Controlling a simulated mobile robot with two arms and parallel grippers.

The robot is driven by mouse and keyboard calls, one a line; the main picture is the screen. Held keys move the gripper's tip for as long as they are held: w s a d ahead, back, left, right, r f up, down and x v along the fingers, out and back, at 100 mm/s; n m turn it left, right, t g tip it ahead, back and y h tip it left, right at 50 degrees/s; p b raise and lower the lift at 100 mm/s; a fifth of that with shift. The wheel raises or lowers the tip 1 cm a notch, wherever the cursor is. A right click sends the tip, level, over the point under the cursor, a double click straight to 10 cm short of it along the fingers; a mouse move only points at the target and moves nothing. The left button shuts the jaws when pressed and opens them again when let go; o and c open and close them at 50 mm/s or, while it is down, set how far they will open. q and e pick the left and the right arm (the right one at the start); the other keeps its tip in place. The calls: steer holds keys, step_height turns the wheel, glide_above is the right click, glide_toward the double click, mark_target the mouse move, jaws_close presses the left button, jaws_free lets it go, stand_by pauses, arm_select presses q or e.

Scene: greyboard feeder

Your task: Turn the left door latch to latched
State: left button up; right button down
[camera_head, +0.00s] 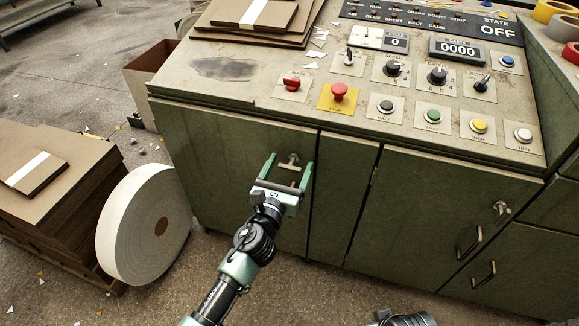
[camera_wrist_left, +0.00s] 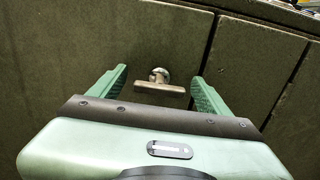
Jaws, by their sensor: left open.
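The left door latch (camera_head: 292,159) is a small metal T-shaped handle on the upper part of the green left cabinet door (camera_head: 215,150). In the left wrist view the latch (camera_wrist_left: 160,87) shows a round base with a crossbar lying level across the picture. My left gripper (camera_head: 289,166) is open in front of the door. Its two green fingers (camera_wrist_left: 160,88) stand on either side of the latch, with a visible gap to each end of the crossbar. I cannot tell how deep the fingertips reach. My right gripper is not in view.
Above the door is the control panel with a red stop button (camera_head: 339,91) and knobs. A second latch (camera_head: 502,208) and pull handles are on the right doors. A large white roll (camera_head: 146,224) and stacked board (camera_head: 55,190) stand on the floor at left.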

arm_select(q)
steer(key=c, duration=1.4)
steer(key=shift+o, duration=0.2)
